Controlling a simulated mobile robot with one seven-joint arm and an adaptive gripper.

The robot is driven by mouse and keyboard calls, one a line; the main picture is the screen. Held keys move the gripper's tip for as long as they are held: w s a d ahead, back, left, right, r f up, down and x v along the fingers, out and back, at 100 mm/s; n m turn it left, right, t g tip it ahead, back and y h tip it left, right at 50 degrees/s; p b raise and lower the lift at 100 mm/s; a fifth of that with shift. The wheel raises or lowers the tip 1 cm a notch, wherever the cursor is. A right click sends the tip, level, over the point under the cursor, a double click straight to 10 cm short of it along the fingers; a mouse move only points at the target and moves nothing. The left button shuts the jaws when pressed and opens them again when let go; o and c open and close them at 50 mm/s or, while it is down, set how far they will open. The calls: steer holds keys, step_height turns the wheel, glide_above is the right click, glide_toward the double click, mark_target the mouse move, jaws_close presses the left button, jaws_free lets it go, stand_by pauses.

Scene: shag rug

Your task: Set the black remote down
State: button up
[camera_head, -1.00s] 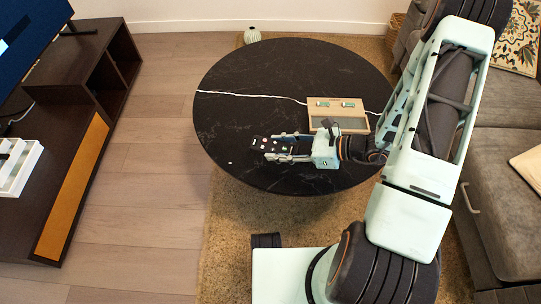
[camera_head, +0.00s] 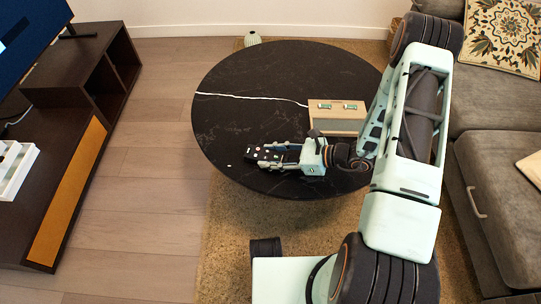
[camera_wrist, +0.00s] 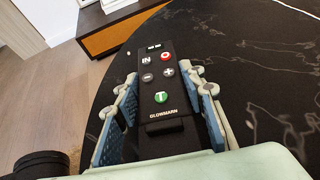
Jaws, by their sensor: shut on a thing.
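The black remote (camera_head: 262,155) is between the fingers of my gripper (camera_head: 278,157), above or at the near left part of the round black table (camera_head: 240,95). In the wrist view the remote (camera_wrist: 160,75) points away from me, buttons up, with red, green and grey buttons and the word GLOWMARN. The blue-padded fingers of my gripper (camera_wrist: 165,105) close on its two sides. The table top (camera_wrist: 265,75) lies beneath and to the right. I cannot tell whether the remote's underside touches it.
A dark TV stand (camera_head: 75,130) is at left, a grey sofa (camera_head: 500,150) at right.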

steer(key=o, duration=1.2)
steer(key=shift+f, duration=0.1)
steer(key=shift+o, duration=0.2)
steer(key=shift+r, duration=0.25)
steer(key=p+v, duration=0.2)
steer(key=v, duration=1)
steer(key=shift+f+p, duration=0.15)
steer(key=shift+p, duration=0.25)
